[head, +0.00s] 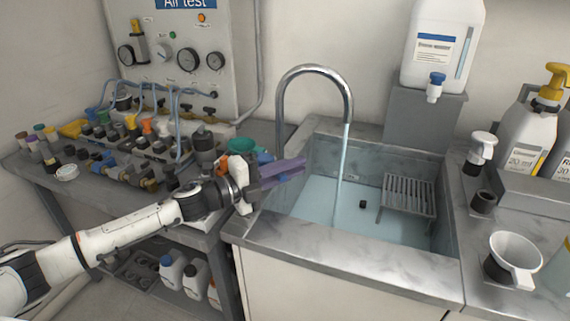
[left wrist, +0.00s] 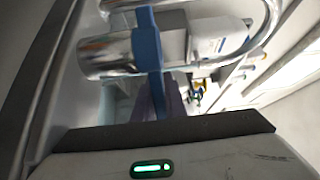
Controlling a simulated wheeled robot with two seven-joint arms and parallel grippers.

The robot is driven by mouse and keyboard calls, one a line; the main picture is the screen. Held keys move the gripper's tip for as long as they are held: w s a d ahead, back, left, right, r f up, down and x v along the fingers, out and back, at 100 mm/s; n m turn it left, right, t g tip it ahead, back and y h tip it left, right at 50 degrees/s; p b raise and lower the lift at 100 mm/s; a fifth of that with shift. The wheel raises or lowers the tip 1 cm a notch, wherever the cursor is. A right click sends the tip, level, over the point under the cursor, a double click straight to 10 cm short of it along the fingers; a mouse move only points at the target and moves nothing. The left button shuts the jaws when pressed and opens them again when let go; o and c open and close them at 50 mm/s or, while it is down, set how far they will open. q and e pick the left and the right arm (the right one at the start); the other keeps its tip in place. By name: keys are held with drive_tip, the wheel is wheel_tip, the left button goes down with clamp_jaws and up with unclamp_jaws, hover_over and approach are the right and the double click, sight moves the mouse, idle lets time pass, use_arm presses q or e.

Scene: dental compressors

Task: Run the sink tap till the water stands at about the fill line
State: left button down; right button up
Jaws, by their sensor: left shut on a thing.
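A chrome gooseneck tap (head: 318,70) arches over the grey sink (head: 330,240). A stream of water (head: 341,165) runs from its spout into the basin. Pale blue water (head: 325,205) covers the basin floor. I cannot make out the fill line for sure. My left gripper (head: 290,170) is at the sink's left edge, by the tap's base, with its fingers closed. In the left wrist view a blue lever (left wrist: 148,45) on the chrome tap body (left wrist: 105,55) runs down to the fingers, which are shut on it. My right gripper is out of view.
A wire rack (head: 408,195) and a small black piece (head: 362,204) are in the basin. A white jug (head: 440,45) stands on a grey block behind. A white cup (head: 512,258) and bottles are on the right counter. A crowded bench (head: 130,200) is at left.

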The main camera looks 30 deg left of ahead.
use_arm(q)
drive_tip(key=shift+s+m+g+h+b, duration=0.25)
drive_tip(key=shift+s+m+g+h, duration=0.15)
drive_tip(key=shift+m+g+h, duration=0.3)
drive_tip(key=shift+s+m+g+h+b, duration=0.25)
drive_tip(key=shift+s+m+g+h, duration=0.2)
drive_tip(key=shift+h, duration=0.35)
drive_tip(key=shift+w, duration=0.1)
drive_tip(key=c, duration=1.8)
unclamp_jaws()
drive_tip(key=v, duration=0.8)
drive_tip(key=shift+s+a+f+b, duration=0.1)
drive_tip(key=shift+s+a+b, duration=0.05)
drive_tip(key=shift+s+b, duration=0.2)
drive_tip(key=shift+v, duration=0.8)
drive_tip(key=shift+a, duration=0.1)
